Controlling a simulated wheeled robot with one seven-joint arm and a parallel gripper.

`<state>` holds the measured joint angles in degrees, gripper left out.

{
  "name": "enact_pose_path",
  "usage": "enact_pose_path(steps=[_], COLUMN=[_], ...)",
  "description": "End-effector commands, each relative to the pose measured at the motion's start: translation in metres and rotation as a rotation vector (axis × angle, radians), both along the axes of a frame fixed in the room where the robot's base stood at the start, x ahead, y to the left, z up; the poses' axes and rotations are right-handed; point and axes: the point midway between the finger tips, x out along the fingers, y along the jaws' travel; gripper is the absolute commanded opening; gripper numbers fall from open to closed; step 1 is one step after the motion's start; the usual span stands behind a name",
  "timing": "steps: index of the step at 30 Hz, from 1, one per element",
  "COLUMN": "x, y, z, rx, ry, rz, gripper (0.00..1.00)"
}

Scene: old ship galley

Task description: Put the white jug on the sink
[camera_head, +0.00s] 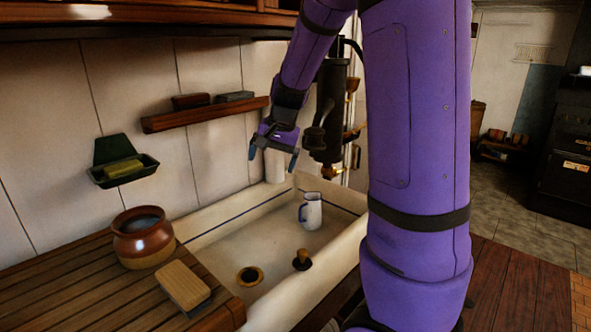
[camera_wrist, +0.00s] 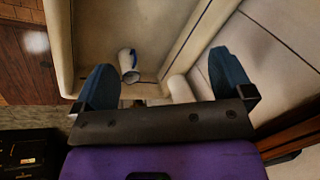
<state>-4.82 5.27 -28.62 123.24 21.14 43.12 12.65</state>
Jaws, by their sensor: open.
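The white jug (camera_head: 311,211) stands upright inside the sink (camera_head: 205,240), toward its far end. It has a dark blue handle on its left side in the head view. In the wrist view the jug (camera_wrist: 128,66) shows between and beyond my fingers. My gripper (camera_head: 273,158) is open and empty. It hangs above the far end of the sink, higher than the jug and apart from it. In the wrist view my gripper's blue fingers (camera_wrist: 165,85) are spread wide.
A brass drain (camera_head: 250,276) and a dark plug-like piece (camera_head: 302,260) are on the sink floor. A brown pot (camera_head: 143,237) and a brush (camera_head: 184,286) sit on the wooden drainboard (camera_head: 75,290). A wall shelf (camera_head: 205,114) and green soap dish (camera_head: 124,166) stick out from the wall.

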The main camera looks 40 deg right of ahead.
Motion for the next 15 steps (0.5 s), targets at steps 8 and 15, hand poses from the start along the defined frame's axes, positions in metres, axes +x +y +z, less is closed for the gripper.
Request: enact_pose_path(steps=[8, 15], x=[-0.068, -0.134], y=[0.061, 0.103], z=[0.057, 0.087], rx=[-0.027, -0.125], ry=[-0.094, -0.168], rz=[0.269, 0.493], gripper=[0.98, 0.98])
